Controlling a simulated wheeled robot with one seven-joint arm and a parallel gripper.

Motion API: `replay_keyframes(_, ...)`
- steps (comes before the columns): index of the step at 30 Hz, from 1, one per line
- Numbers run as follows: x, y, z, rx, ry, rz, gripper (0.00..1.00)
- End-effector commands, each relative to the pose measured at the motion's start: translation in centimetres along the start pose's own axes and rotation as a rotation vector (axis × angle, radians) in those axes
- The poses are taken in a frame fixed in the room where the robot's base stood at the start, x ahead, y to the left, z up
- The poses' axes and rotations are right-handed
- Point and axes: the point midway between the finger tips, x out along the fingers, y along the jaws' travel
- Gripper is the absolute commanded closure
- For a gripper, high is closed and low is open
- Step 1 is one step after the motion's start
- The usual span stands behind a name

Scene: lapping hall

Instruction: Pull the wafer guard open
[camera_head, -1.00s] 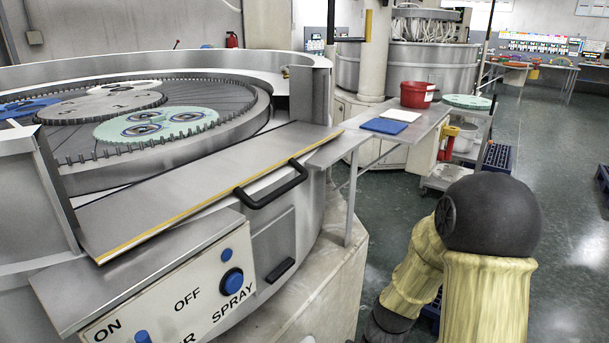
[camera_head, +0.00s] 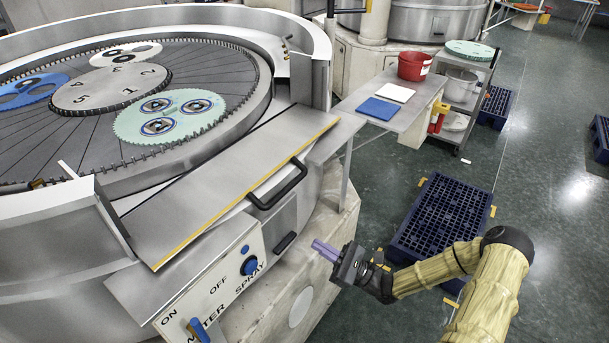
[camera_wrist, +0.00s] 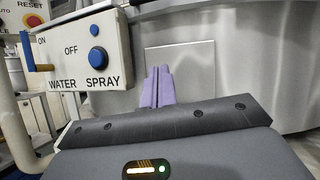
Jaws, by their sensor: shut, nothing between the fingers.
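The wafer guard (camera_head: 220,190) is a flat grey metal panel with a yellow front edge. It lies along the front rim of the round lapping machine. Its black bar handle (camera_head: 281,191) sticks out from the right part of that edge. My gripper (camera_head: 318,247) is shut and empty, below and right of the handle and well apart from it. In the wrist view its purple fingers (camera_wrist: 157,80) are together and point at the machine's front wall. I cannot make out the guard or handle there.
The WATER SPRAY control panel (camera_head: 222,285) stands left of my gripper and also shows in the wrist view (camera_wrist: 82,55). A second, lower black handle (camera_head: 285,241) sits on the machine front. A side shelf (camera_head: 345,122) carries blue and white plates. A blue pallet (camera_head: 440,215) lies behind my arm.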

Motion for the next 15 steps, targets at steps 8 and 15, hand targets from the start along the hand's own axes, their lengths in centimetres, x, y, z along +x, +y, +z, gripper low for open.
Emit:
replay_keyframes(8,-0.4,-3.8,1.9,0.013,-0.105,-0.224,1.00)
replay_keyframes(15,-0.6,-3.8,1.8,0.011,-0.102,-0.224,1.00)
